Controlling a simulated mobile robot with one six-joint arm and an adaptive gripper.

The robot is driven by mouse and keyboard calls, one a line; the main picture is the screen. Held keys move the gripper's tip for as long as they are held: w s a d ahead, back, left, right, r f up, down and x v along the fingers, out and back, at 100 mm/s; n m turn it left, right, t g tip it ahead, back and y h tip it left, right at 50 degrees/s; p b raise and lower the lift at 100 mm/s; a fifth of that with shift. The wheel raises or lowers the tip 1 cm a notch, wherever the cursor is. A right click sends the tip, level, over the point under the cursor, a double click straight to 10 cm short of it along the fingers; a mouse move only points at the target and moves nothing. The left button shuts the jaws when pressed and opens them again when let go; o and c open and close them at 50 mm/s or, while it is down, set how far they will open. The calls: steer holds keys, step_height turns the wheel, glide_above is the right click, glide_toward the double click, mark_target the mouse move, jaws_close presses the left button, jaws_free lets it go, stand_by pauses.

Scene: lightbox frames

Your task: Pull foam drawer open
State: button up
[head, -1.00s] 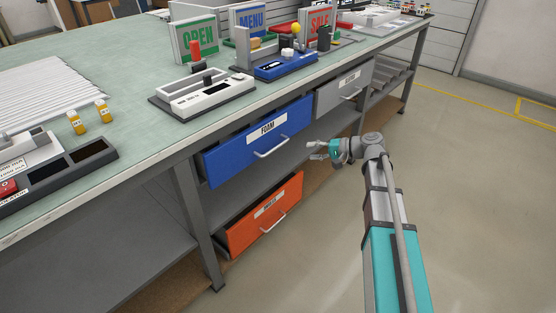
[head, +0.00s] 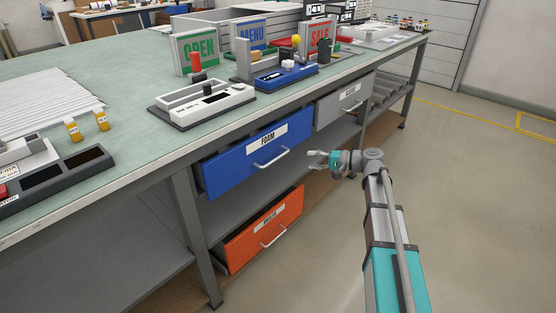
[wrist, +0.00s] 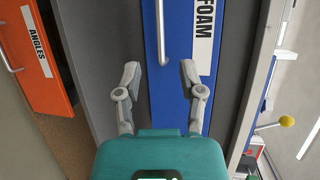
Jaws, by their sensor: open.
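The blue foam drawer (head: 228,166) is under the worktop, with a white FOAM label and a pale bar handle (head: 271,160). My gripper (head: 314,161) is to the right of the handle, apart from it, with its fingers spread and empty. In the wrist view, my gripper (wrist: 160,72) points at the drawer's blue front (wrist: 178,85). The handle (wrist: 161,35) lies ahead of the fingertips, roughly in line with the space between them. The FOAM label (wrist: 203,35) is beyond the right finger. I cannot tell how far the drawer stands out.
A grey drawer (head: 327,113) sits to the right and an orange drawer (head: 250,240) lower down, also in the wrist view (wrist: 30,60). The worktop (head: 110,60) carries signs and devices. The floor (head: 470,200) to the right is clear.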

mark_target(277, 159)
steer(key=b+x, duration=0.2)
steer(key=x, duration=1.1)
jaws_close()
steer(key=shift+d, duration=0.15)
stand_by(0.3)
